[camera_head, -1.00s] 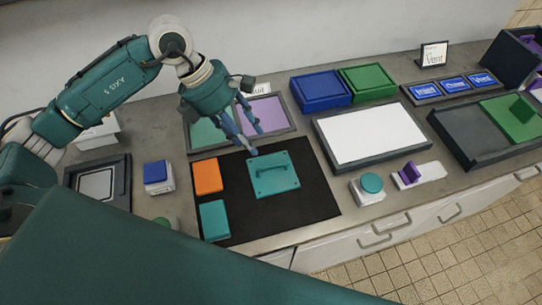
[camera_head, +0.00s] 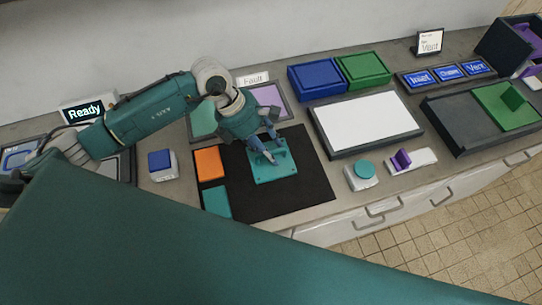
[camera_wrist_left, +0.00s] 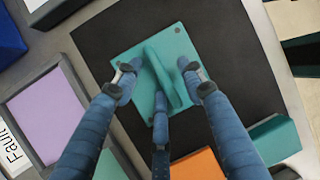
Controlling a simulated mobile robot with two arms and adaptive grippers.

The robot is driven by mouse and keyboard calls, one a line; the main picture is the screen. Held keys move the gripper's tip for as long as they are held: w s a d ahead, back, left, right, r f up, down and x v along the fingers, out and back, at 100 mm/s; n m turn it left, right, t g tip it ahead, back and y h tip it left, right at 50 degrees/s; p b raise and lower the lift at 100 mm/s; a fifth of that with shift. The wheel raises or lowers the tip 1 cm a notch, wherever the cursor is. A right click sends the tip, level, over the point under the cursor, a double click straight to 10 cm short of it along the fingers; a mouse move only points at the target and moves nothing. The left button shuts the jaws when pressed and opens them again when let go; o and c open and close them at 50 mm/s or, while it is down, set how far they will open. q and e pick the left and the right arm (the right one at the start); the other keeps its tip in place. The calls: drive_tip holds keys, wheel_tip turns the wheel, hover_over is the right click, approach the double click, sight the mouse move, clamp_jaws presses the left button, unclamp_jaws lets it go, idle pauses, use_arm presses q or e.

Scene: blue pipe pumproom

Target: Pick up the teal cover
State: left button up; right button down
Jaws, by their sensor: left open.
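The teal cover (camera_head: 282,172) is a flat square plate with a raised handle, lying on the black mat (camera_head: 310,190). In the left wrist view the cover (camera_wrist_left: 181,42) shows its handle (camera_wrist_left: 165,75) running between my fingers. My left gripper (camera_head: 268,152) is directly over the cover, its fingers low around the handle. In the wrist view the left gripper (camera_wrist_left: 160,85) is open, with fingers on both sides of the handle and one near its end. Whether any finger touches the handle, I cannot tell. My right gripper is not in view.
On the mat's left side lie an orange block (camera_head: 209,164) and a teal block (camera_head: 216,203). Behind is a tray with teal and purple panels (camera_head: 268,98). A white-topped tray (camera_head: 362,124) stands to the right, with a teal-topped button box (camera_head: 362,174) in front.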

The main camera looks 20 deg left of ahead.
use_arm(q)
drive_tip(key=shift+c, duration=0.5)
clamp_jaws()
drive_tip(key=shift+w+r, duration=0.1)
